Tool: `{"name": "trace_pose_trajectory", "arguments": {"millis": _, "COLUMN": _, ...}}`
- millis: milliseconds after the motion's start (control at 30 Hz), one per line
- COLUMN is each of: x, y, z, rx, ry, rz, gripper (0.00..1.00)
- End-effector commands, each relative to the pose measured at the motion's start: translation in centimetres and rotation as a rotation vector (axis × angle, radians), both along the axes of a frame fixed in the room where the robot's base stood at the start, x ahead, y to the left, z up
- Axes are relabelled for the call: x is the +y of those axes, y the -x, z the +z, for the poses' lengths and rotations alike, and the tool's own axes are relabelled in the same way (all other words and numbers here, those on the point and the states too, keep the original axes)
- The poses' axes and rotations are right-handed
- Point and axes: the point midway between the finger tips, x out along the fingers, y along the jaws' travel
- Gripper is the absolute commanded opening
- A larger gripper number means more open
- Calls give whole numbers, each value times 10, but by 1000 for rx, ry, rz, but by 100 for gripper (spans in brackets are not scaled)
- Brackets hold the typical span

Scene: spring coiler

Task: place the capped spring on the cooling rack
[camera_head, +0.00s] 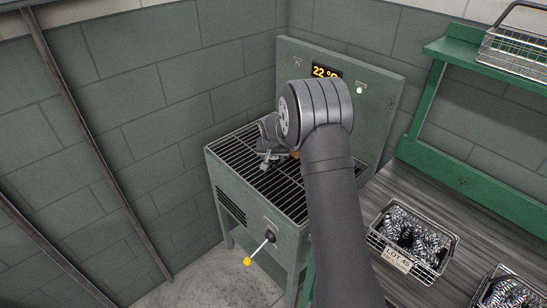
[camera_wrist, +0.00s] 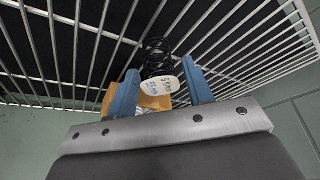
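A dark coil spring (camera_wrist: 158,55) shows between my two blue fingers in the wrist view, over the bars of the cooling rack (camera_wrist: 240,45). A pale tag or disc with writing (camera_wrist: 160,84) lies at its near end, with an orange-tan piece (camera_wrist: 152,102) beside it that runs behind the left finger. My gripper (camera_wrist: 160,66) has a finger on each side of the disc, very near it; I cannot tell whether they press on it. In the head view my gripper (camera_head: 267,158) is low over the rack (camera_head: 245,150), where the spring is hidden.
The rack tops a green cabinet with a lever (camera_head: 259,250) and a back panel with a lit display (camera_head: 325,72). A wire basket of springs (camera_head: 413,237) stands on the bench to the right. Another basket (camera_head: 508,290) is at the corner. Free bars lie in front of my gripper.

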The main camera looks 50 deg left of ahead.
Motion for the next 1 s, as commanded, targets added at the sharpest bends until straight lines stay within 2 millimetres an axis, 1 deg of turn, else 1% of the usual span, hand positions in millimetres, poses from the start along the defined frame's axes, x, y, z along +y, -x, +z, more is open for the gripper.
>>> {"name": "trace_pose_trajectory", "arguments": {"millis": 267, "x": 0, "y": 0, "z": 0, "rx": 0, "ry": 0, "rz": 0, "gripper": 51}}
{"name": "trace_pose_trajectory", "arguments": {"millis": 433, "x": -1, "y": 2, "z": 10, "rx": -1, "ry": -2, "rz": 1, "gripper": 51}}
{"name": "trace_pose_trajectory", "arguments": {"millis": 567, "x": -7, "y": 7, "z": 30, "rx": -2, "ry": -3, "rz": 1, "gripper": 51}}
{"name": "trace_pose_trajectory", "arguments": {"millis": 800, "x": -20, "y": 21, "z": 75, "rx": -2, "ry": -3, "rz": 1, "gripper": 51}}
{"name": "trace_pose_trajectory", "arguments": {"millis": 1000, "x": -29, "y": 29, "z": 103, "rx": -1, "ry": -1, "rz": 0, "gripper": 51}}
